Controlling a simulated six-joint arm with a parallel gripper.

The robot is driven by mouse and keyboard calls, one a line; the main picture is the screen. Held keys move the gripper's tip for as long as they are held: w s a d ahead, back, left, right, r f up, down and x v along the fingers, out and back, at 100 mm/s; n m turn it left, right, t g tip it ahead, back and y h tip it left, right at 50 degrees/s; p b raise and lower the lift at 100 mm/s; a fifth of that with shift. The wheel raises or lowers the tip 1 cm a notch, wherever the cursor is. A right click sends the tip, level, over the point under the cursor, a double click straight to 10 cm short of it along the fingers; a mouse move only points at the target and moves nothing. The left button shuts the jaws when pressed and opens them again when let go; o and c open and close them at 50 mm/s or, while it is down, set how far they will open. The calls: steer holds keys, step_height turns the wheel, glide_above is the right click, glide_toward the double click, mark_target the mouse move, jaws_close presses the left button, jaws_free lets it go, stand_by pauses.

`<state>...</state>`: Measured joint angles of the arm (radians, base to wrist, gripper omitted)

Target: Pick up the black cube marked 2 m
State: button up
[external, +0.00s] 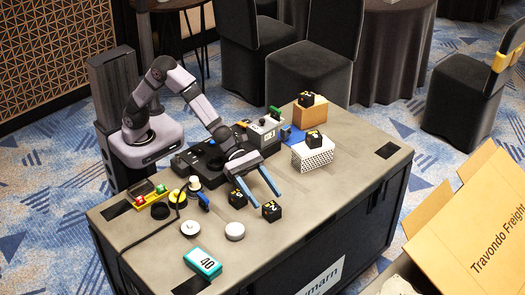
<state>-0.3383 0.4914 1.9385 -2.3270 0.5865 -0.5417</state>
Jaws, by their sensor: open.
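Two black cubes with small pale marks lie on the grey table top: one cube (237,199) at the left and another cube (271,211) to its right and nearer the front. A third black cube (314,139) sits on a white perforated block, and a fourth (306,99) sits on a brown box. The marks are too small to read surely, so I cannot tell which cube is marked 2 m. My gripper (264,193) has its two blue fingers spread apart and empty. It is above and behind the two cubes on the table.
The white perforated block (313,156) and brown box (310,114) stand at the back right. White round pieces (235,231) and a teal box marked 40 (203,264) lie at the front left. The table's right part (350,190) is clear.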

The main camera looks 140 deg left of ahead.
mark_target(271, 206)
steer(key=shift+p+x, duration=0.35)
steer(key=shift+x, duration=2.25)
steer(key=shift+s+f, duration=0.1)
steer(key=shift+f, duration=0.05)
steer(key=c, duration=1.2)
